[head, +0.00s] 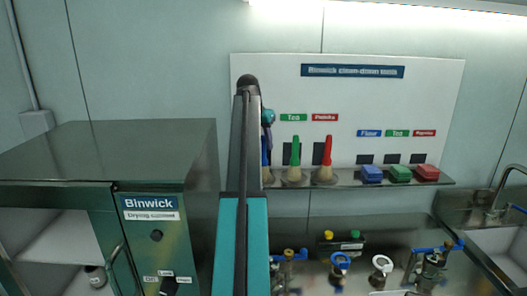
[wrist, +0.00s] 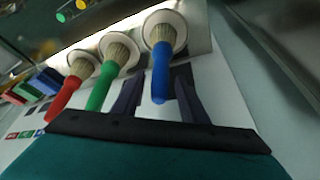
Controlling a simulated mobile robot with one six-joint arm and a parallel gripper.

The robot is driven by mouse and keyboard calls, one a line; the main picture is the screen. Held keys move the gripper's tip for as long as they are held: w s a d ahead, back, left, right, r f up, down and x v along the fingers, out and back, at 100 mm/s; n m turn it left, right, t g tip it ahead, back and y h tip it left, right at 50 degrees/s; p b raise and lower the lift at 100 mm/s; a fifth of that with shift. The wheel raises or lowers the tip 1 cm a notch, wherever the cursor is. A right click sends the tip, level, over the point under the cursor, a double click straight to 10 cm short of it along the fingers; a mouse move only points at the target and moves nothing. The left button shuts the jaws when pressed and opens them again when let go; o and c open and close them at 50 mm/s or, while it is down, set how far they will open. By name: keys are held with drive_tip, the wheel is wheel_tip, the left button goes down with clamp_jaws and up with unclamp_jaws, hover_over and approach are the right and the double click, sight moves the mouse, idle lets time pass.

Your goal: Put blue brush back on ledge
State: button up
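The blue brush (wrist: 160,72) stands bristles down at a pale round holder on the ledge (wrist: 200,38), its handle pointing up. In the wrist view my gripper (wrist: 157,80) is open, with one finger on each side of the blue handle and a visible gap to both. In the head view my arm hides most of the blue brush (head: 265,158); only a sliver shows above the ledge (head: 340,187). The green brush (head: 295,152) and red brush (head: 327,152) stand in the same way to its right.
Blue, green and red blocks (head: 400,174) sit on the ledge's right part. A white labelled board (head: 430,100) is behind. A drying cabinet (head: 150,165) stands at left. Valves and fittings (head: 340,262) lie on the counter below, and a sink (head: 500,240) is at right.

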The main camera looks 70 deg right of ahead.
drive_tip(key=b+v, duration=0.2)
drive_tip(key=v, duration=0.5)
drive_tip(key=shift+r, duration=0.35)
drive_tip(key=shift+a, duration=0.15)
idle(0.3)
